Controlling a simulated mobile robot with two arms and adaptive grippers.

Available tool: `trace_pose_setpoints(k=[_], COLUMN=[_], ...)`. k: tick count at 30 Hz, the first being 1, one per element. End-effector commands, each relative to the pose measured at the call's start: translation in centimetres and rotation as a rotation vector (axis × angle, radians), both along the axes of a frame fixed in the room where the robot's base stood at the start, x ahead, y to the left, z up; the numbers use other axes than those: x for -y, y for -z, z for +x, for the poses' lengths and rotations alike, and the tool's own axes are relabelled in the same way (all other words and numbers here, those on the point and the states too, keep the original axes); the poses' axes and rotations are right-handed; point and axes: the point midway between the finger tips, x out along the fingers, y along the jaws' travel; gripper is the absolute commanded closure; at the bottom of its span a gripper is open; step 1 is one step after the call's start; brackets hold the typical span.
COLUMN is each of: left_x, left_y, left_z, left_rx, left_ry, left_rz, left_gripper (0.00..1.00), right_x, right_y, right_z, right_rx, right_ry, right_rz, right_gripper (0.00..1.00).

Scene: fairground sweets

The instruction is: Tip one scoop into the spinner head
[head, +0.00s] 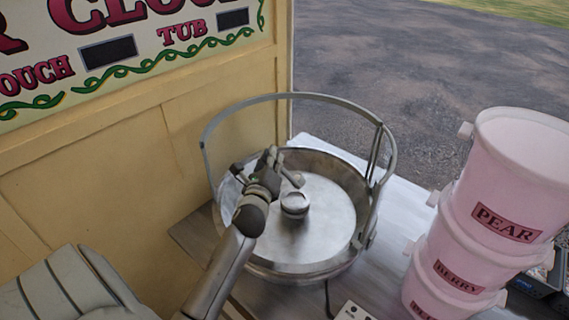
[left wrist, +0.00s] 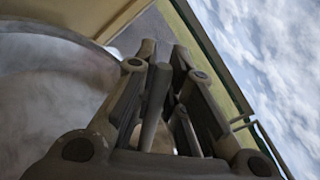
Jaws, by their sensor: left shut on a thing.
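The spinner is a wide metal bowl (head: 330,240) with a small round spinner head (head: 295,204) at its middle. My left gripper (head: 270,160) reaches in from the left, over the bowl and just up and left of the head. It is shut on the scoop, whose grey handle (left wrist: 155,108) runs between the fingers in the left wrist view. A small pale end of the scoop (head: 294,179) shows just above the head, and appears tilted. I cannot tell whether it touches the head, nor see any sugar in it. My right gripper is not in view.
A hoop-like metal guard (head: 300,96) arches around the bowl. Pink stacked tubs (head: 520,175) labelled PEAR and BERRY stand at the right. A yellow stall wall (head: 130,160) closes off the left. The pale counter (head: 405,205) is clear between bowl and tubs.

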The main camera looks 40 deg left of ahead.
Motion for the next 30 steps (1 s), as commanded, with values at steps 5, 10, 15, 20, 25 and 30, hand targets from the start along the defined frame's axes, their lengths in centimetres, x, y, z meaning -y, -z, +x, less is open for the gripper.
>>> trace_pose_setpoints(k=[5, 10, 15, 20, 25, 30], left_x=[-1.7, -2.9, -4.0, -4.2, -4.2, -4.2], left_y=[2.0, 4.1, 6.6, 8.7, 9.7, 9.9], left_z=[-0.9, -1.4, -1.9, -2.0, -2.0, -2.0], left_rx=[0.097, 0.192, 0.306, 0.391, 0.441, 0.455], left_ry=[-0.002, -0.002, -0.002, -0.002, -0.001, 0.000], left_rz=[-0.197, -0.407, -0.642, -0.820, -0.923, -0.951], left_gripper=[1.00, 1.00, 1.00, 1.00, 1.00, 1.00], right_x=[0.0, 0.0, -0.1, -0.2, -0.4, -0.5], right_y=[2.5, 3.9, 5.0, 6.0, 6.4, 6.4], right_z=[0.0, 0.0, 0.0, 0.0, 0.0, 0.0], right_rx=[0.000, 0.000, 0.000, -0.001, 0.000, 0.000], right_ry=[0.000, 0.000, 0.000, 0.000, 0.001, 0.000], right_rz=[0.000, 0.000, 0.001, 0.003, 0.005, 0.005], right_gripper=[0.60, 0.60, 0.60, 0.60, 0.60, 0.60])
